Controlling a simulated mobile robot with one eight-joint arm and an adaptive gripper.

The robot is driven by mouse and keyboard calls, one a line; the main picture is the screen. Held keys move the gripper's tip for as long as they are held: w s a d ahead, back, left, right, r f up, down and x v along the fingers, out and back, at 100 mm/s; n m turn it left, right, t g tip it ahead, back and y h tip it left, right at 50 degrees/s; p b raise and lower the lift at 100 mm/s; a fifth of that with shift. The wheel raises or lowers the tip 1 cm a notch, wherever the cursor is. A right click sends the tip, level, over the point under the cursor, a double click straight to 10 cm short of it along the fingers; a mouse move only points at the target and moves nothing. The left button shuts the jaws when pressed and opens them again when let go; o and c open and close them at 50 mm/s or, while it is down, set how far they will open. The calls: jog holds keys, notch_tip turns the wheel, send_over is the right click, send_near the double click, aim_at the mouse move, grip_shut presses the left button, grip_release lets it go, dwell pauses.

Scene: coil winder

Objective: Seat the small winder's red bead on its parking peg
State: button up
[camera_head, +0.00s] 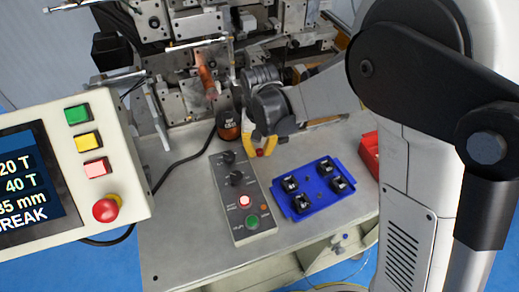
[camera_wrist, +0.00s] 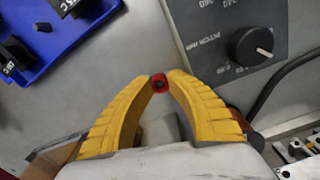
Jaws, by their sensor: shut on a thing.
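The small red bead (camera_wrist: 159,84) sits between the tips of my yellow-fingered gripper (camera_wrist: 160,79), which is shut on it. In the head view, my gripper (camera_head: 261,149) is over the grey bench, just behind the blue tray and right of the control panel; the bead (camera_head: 260,153) shows as a red spot at the fingertips. The winder (camera_head: 205,75) stands at the back with a copper-coloured part in its middle. I cannot make out the parking peg in either view. A thread on the bead cannot be seen.
A grey control panel (camera_head: 240,212) with knobs and lit buttons lies on the bench. A blue tray (camera_head: 310,205) holds several black parts. A dark copper-banded cylinder (camera_head: 229,126) stands close left of my gripper. A red bin (camera_head: 370,152) is at right.

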jog(key=shift+f, duration=0.3)
jog(key=o, duration=0.8)
jog(key=shift+c, duration=0.2)
notch_tip(320, 180, up, 12)
jog(key=shift+d, duration=0.1)
